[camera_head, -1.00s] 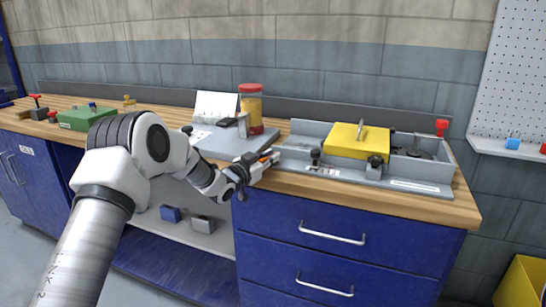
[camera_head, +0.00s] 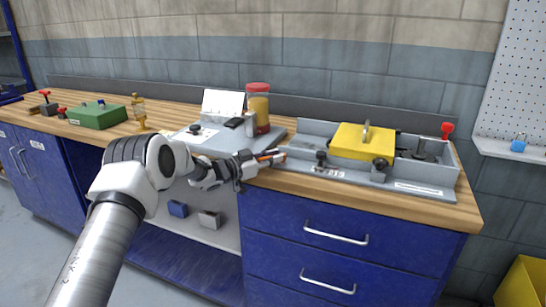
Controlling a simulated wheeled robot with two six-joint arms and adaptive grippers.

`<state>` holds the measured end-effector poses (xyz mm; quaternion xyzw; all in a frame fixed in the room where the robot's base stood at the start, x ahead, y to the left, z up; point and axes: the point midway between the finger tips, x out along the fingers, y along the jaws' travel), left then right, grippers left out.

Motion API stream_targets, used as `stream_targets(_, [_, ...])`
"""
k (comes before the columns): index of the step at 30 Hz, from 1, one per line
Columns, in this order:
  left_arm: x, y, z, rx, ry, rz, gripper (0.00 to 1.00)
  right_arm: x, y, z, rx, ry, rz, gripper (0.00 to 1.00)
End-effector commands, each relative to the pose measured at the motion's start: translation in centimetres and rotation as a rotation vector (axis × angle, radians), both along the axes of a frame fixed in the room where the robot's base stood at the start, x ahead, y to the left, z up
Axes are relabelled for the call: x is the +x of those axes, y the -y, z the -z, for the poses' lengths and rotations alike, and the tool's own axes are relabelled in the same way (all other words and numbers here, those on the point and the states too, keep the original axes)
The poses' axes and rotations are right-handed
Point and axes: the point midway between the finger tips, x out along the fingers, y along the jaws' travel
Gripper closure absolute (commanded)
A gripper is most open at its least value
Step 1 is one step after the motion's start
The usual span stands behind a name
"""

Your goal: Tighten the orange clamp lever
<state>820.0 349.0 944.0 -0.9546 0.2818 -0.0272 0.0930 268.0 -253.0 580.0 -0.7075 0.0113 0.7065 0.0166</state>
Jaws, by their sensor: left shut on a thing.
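The orange clamp lever (camera_head: 266,156) shows as a small orange strip at the front edge of the grey plate, left of the grey fixture. My left gripper (camera_head: 272,160) reaches in from the left, low over the bench's front edge, and is shut on the lever. Its fingers cover most of the lever, so its exact angle and its pivot are hard to see. My right gripper is out of view.
The grey fixture (camera_head: 417,188) with a yellow block (camera_head: 362,141) stands close to the right. A red-lidded jar (camera_head: 258,108), a white card (camera_head: 221,103) and a dark object (camera_head: 233,122) are behind. A green box (camera_head: 97,115) and a brass fitting (camera_head: 138,112) are left on the wooden bench (camera_head: 440,213).

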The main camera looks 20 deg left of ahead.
Motion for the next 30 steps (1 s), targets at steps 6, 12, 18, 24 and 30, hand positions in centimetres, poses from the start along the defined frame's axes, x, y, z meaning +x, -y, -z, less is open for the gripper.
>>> stream_targets(6, [0.1, 0.0, -0.3, -0.001, 0.005, 0.000, 0.60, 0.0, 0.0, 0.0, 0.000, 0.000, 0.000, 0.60])
stream_targets(12, [0.0, 0.0, -0.2, 0.000, 0.004, 0.000, 0.60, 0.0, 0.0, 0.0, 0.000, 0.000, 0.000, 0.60])
stream_targets(18, [-1.5, -1.1, -0.2, -0.002, 0.002, -0.004, 0.60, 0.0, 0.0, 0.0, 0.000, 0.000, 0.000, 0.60])
stream_targets(24, [-5.7, -3.9, -0.3, -0.006, 0.003, -0.005, 0.60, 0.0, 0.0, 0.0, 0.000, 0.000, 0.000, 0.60])
stream_targets(30, [-9.1, -6.1, -0.2, -0.003, 0.004, -0.003, 0.60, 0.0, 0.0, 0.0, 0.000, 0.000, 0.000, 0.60])
